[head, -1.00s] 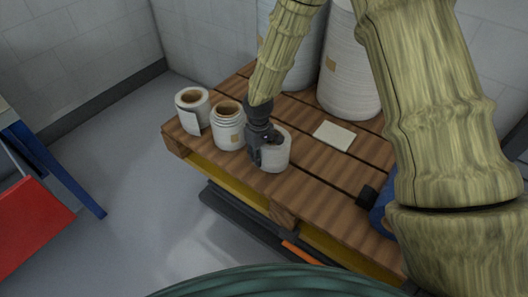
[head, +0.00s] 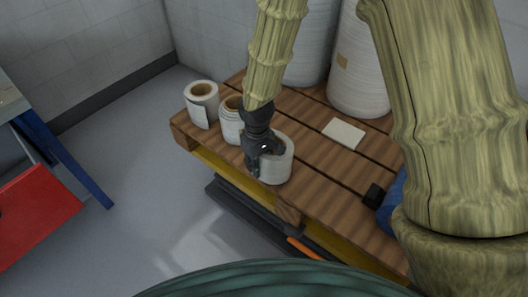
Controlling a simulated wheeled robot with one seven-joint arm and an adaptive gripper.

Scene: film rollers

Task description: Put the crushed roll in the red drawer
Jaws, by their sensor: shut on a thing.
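My gripper (head: 264,158) is at the front edge of the wooden pallet, shut on a white roll (head: 277,166). The gripper covers the roll's left side and part of its top, so I cannot tell whether it is crushed. The roll looks upright, on or just above the boards. Two more white rolls with brown cores stand to the left: a near one (head: 230,128), partly behind my gripper, and a far one (head: 201,111) with a loose sheet end hanging down. The red drawer (head: 35,216) is at the far left below a blue-legged table, partly out of frame.
The wooden pallet (head: 320,170) carries large white rolls (head: 357,75) at the back, a pale pad (head: 344,132) and a dark-and-blue object (head: 385,196) at right. Clear grey floor lies between the pallet and the blue table leg (head: 75,170).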

